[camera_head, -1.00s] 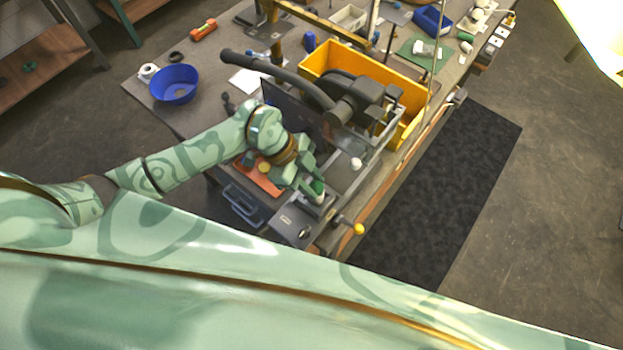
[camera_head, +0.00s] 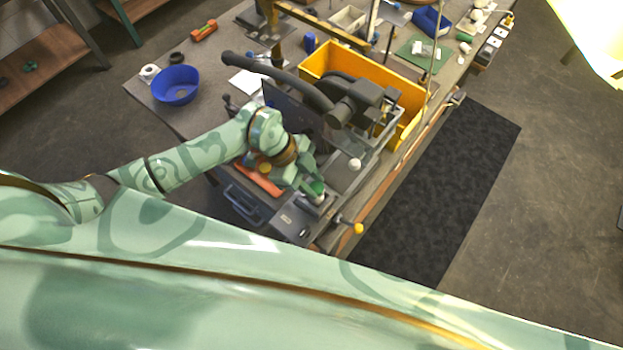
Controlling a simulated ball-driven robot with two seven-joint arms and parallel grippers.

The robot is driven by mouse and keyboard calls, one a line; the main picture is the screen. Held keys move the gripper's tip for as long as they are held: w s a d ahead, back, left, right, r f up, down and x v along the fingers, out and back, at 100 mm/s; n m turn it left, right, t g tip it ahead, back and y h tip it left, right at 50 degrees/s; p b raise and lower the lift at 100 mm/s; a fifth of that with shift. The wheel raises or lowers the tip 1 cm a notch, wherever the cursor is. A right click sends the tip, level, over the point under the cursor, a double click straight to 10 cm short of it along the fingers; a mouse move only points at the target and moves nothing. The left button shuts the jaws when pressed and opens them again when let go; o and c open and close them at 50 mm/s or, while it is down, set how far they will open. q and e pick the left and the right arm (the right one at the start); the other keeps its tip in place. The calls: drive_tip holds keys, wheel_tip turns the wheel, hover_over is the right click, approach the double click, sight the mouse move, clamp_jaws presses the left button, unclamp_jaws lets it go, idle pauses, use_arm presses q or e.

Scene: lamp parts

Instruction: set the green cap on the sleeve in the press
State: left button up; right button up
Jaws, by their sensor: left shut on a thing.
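My left gripper (camera_head: 311,186) is shut on the green cap (camera_head: 317,187), at the front part of the press. A small pale piece, which looks like the sleeve (camera_head: 318,199), shows right below the cap. Whether cap and sleeve touch cannot be told at this size. The press (camera_head: 355,105) is grey with a long dark curved lever, and its front rail ends in a yellow knob (camera_head: 358,229). My right gripper is not in view.
An orange-red tray (camera_head: 258,182) lies under my left forearm. A yellow bin (camera_head: 330,57) stands behind the press and a blue bowl (camera_head: 175,85) at the table's left. The dark floor mat (camera_head: 440,190) lies right of the table.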

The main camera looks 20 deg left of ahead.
use_arm(q)
drive_tip(key=o, duration=1)
drive_tip(key=v, duration=1.6)
drive_tip(key=shift+a+r+p, duration=0.1)
drive_tip(key=shift+r+p, duration=0.05)
drive_tip(key=shift+p, duration=0.15)
